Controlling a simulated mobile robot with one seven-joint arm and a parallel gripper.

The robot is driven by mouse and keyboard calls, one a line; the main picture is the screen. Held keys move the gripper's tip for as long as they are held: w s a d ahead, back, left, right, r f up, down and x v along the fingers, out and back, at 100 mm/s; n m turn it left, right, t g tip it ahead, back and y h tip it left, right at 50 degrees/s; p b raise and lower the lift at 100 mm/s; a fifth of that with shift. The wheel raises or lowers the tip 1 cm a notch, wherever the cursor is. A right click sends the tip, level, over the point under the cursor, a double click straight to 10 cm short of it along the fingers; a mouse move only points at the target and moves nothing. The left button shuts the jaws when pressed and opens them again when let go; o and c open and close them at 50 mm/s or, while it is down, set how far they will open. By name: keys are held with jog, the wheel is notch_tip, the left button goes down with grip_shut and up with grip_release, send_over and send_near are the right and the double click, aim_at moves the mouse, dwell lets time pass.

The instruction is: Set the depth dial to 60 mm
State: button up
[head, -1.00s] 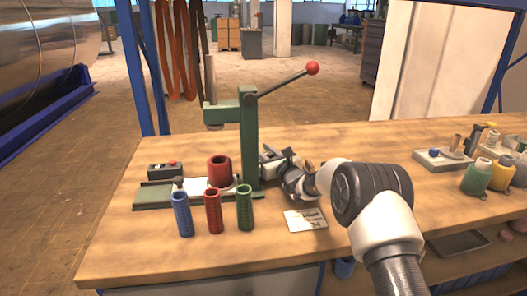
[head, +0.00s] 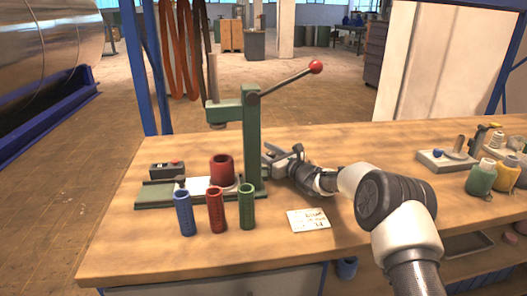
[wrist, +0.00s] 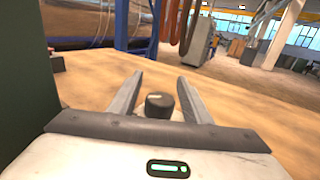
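A black round knob (wrist: 158,104) with a pale mark on top shows in the wrist view. It looks like the depth dial; its setting cannot be read. My gripper (wrist: 161,76) is open, with one finger on each side of the knob and gaps visible on both sides. In the head view my gripper (head: 283,155) is low over the bench, just right of and behind the green press column (head: 252,140). The dial cannot be made out there. A white card (head: 309,220) with writing lies on the bench; the text is too small to read.
The press lever with a red ball (head: 316,67) reaches out above my gripper. A red cylinder (head: 222,170) sits on the press base. Blue (head: 184,213), red (head: 216,210) and green (head: 247,206) sleeves stand in front. The middle right bench is clear.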

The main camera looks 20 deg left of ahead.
notch_tip(320, 180, up, 10)
jog(key=p, duration=0.2)
dwell(0.4)
jog(key=shift+d, duration=0.1)
